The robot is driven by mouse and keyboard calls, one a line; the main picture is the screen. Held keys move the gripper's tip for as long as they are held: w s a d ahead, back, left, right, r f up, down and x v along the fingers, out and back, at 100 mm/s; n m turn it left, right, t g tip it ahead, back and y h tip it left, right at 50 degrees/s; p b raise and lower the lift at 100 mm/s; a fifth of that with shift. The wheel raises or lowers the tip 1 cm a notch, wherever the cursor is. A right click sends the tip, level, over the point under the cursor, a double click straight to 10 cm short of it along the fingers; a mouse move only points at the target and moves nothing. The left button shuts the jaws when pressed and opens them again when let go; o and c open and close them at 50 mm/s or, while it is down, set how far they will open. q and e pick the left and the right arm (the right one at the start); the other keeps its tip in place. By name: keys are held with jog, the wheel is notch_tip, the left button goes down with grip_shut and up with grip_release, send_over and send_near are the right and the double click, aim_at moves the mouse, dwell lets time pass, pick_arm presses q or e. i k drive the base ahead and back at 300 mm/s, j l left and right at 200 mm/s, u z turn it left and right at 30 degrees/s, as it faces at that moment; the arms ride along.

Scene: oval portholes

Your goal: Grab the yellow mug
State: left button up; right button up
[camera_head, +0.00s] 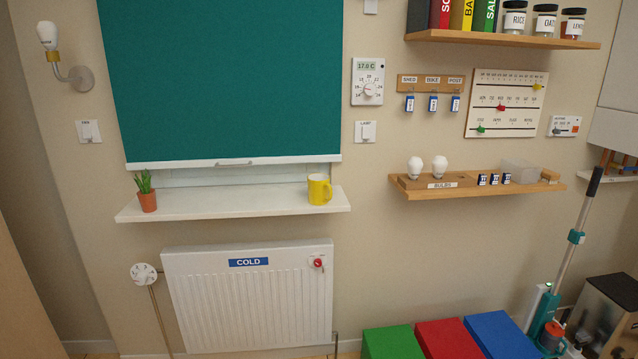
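The yellow mug (319,189) stands upright near the right end of the white window sill (235,206). Its handle points to the right. Neither of my grippers is in the head view, and nothing touches the mug.
A potted plant (146,193) stands at the sill's left end, with bare sill between it and the mug. A teal blind (225,80) hangs just above. A radiator (248,300) is below the sill. A wooden shelf (477,186) with bulbs is to the right. Green, red and blue boxes (450,338) stand below.

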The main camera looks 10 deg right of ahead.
aim_at(319, 187)
jog(key=i+j+z, duration=0.35)
jog(key=i+j, duration=0.55)
jog(key=i, duration=0.35)
jog(key=i+j+z, duration=0.4)
jog(key=i+j, duration=0.7)
jog(key=j, duration=0.15)
